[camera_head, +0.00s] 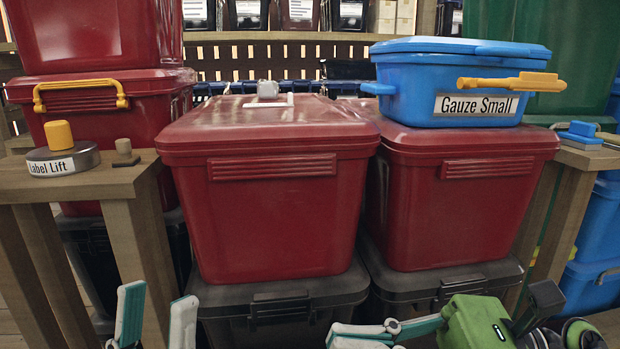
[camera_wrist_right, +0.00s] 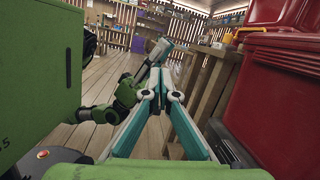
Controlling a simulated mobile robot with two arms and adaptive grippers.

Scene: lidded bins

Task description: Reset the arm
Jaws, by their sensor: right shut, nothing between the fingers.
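My left gripper (camera_head: 157,318) shows at the lower left of the head view, its two teal fingers apart with nothing between them. It stands in front of the wooden stand and the dark lower bins. My right gripper (camera_head: 350,335) lies low at the bottom of the head view, pointing left from its green arm. In the right wrist view, the right gripper's teal fingers (camera_wrist_right: 160,92) come together at the tips, shut and empty. My left arm (camera_wrist_right: 125,95) shows beyond them there.
Two red lidded bins (camera_head: 270,215) (camera_head: 450,215) stand on dark bins (camera_head: 285,305) close ahead. A blue Gauze Small box (camera_head: 420,90) sits on the right one. A wooden stand (camera_head: 130,190) bears a Label Lift button (camera_head: 62,160).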

